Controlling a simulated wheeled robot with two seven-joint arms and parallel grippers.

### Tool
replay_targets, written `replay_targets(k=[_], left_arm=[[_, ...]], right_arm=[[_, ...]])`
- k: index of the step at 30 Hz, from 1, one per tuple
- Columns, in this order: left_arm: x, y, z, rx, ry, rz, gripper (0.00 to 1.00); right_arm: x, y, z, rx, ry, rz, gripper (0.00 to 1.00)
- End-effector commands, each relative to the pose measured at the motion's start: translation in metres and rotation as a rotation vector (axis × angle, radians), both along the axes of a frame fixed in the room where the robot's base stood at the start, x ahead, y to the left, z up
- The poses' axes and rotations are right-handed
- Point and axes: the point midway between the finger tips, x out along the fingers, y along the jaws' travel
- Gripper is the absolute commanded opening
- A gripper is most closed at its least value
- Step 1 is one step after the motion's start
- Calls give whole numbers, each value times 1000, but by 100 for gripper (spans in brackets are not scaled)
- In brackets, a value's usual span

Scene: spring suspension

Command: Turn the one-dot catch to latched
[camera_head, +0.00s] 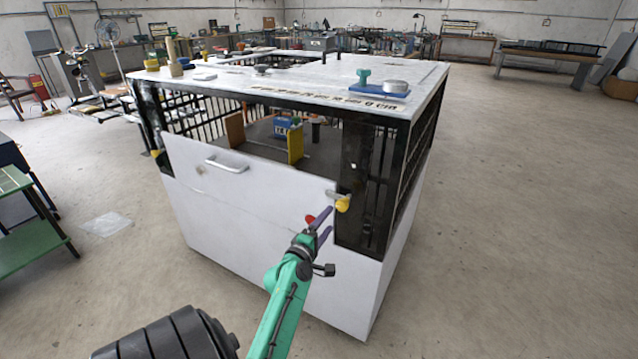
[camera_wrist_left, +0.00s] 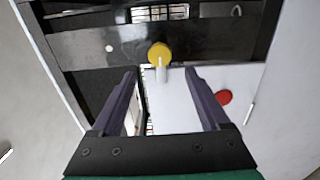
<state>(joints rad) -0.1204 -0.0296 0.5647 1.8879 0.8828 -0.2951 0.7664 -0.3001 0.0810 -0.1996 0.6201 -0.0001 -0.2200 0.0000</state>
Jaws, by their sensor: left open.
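The catch has a yellow round hub (camera_head: 342,204) on the black right post of the box, with a pale lever (camera_head: 331,193) pointing left toward the white front panel (camera_head: 250,222). One white dot (camera_head: 352,166) shows on the post above it. In the left wrist view the hub (camera_wrist_left: 159,54) is ahead, and the lever (camera_wrist_left: 162,74) points down toward the gap between the fingers. My left gripper (camera_head: 322,222) is open and empty, just short of the lever; its fingers also show in the left wrist view (camera_wrist_left: 162,78). My right gripper is out of view.
A red spot (camera_head: 310,219) is on the panel beside my fingers. A handle (camera_head: 227,164) sits on the panel, and another yellow catch (camera_head: 156,154) is at its left end. A blue tray (camera_head: 380,91) lies on the box top. The floor at right is clear.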

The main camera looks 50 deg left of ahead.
Motion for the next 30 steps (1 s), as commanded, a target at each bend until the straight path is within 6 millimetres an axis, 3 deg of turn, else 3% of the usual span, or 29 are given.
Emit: replay_targets(k=[3,7,25,28,30], left_arm=[[-29,-10,-4,0,3,0,79],[-46,-16,-2,0,1,-1,79],[-49,-18,-1,0,1,-1,79],[-45,-23,-20,15,48,-15,79],[-42,-34,-56,50,142,-43,79]], right_arm=[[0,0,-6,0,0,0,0],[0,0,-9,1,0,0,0],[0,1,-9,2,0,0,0],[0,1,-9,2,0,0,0],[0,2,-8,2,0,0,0]])
